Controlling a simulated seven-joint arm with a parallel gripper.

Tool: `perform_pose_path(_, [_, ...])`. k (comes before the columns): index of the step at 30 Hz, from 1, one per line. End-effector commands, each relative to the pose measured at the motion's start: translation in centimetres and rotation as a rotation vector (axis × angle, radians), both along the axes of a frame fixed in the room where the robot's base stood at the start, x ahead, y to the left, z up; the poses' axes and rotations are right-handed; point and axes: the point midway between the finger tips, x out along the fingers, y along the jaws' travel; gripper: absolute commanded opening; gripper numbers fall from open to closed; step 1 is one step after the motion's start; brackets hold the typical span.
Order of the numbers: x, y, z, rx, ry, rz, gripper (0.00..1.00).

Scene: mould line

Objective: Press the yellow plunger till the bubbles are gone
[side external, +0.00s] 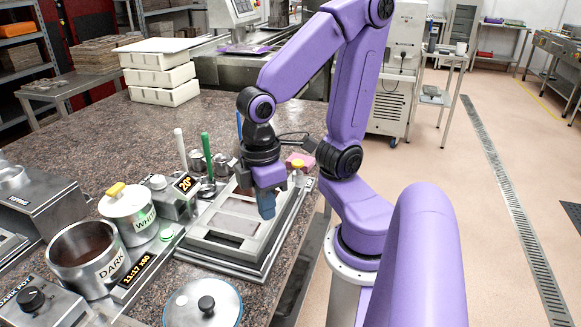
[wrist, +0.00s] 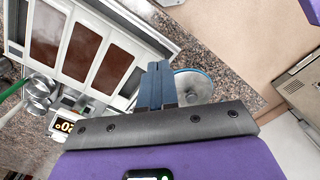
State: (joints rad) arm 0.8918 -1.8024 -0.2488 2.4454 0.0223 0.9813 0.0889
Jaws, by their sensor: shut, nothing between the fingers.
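A small yellow cap (side external: 297,163), which looks like the plunger, sits by a pink block (side external: 303,157) just right of my wrist in the side view. I cannot make it out in the wrist view. My gripper (side external: 267,213) points down over the right part of a pale mould frame (side external: 205,240); its blue fingers are together and empty. The shut fingers also show in the wrist view (wrist: 156,68). There the frame (wrist: 150,45) holds brown rectangular panels (wrist: 80,50). I can make out no bubbles at this size.
A round lid (side external: 200,303) with a black knob lies at the front. A DARK pot (side external: 85,257) and a WHITE pot (side external: 128,215) with a yellow lid knob stand left. A green rod (side external: 206,155) stands upright behind the frame. White boxes (side external: 158,75) are stacked behind.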

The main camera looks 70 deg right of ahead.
Motion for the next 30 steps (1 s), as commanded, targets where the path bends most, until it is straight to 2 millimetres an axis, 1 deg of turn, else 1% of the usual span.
perform_pose_path(1, [0.8,-0.5,0.1,-0.013,0.015,-0.084,0.00])
perform_pose_path(6, [3.1,-2.2,0.4,-0.051,0.068,-0.345,0.00])
perform_pose_path(15, [6.5,-5.9,0.9,-0.107,0.172,-0.796,0.00])
perform_pose_path(24, [8.8,-10.5,1.5,-0.149,0.297,-1.238,0.00])
perform_pose_path(30, [9.7,-14.0,1.8,-0.169,0.393,-1.525,0.00])
